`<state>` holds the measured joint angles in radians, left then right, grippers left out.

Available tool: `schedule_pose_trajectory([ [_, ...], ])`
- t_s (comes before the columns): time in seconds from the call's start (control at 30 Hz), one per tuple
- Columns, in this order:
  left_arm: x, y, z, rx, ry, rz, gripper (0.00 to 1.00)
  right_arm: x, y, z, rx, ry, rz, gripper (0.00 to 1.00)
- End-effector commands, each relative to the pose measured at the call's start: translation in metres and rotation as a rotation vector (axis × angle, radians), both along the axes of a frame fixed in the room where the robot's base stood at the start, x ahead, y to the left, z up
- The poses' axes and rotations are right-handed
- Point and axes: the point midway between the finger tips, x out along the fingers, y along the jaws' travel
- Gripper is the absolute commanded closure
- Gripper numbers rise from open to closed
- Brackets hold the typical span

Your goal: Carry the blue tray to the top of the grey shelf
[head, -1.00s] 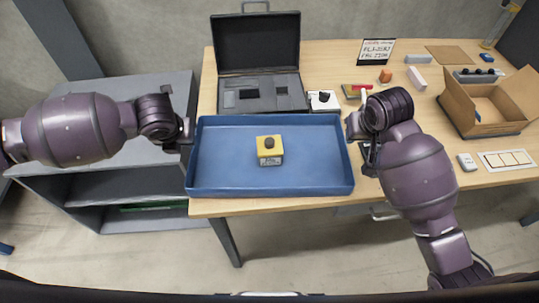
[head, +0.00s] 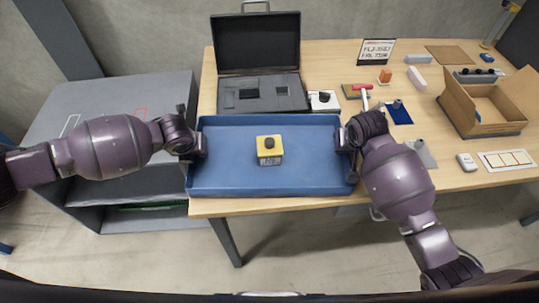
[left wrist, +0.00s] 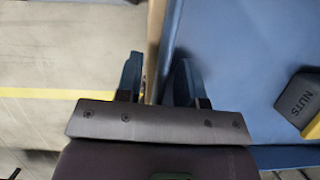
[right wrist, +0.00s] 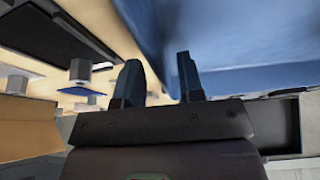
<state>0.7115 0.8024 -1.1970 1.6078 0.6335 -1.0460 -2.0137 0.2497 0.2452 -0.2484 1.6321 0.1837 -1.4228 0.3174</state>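The blue tray (head: 225,180) lies on the table near its front left edge. Finger contact is unclear.
An open black case (head: 262,95) and a white block with a black knob (head: 323,101) stand just behind the tray. A red-handled tool (head: 362,88), blue piece (head: 399,112) and open cardboard box (head: 487,108) are at the right. The shelf top looks mostly clear.

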Motion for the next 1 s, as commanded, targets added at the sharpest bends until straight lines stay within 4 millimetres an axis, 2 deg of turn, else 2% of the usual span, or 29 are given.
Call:
schedule_pose_trajectory([
  [0.37,0.0012,0.0002,-0.0032,0.000,0.000,0.000,0.65,0.0014,0.0002,-0.0030,0.000,-0.001,0.001,0.65],
  [0.6,0.0012,0.0002,-0.0031,0.000,0.000,0.000,1.00,0.0013,0.0002,-0.0030,0.000,0.000,0.000,1.00],
  [1.0,0.0013,0.0004,-0.0029,0.001,0.000,0.001,1.00,0.0012,0.0000,-0.0031,0.000,0.000,0.000,1.00],
])
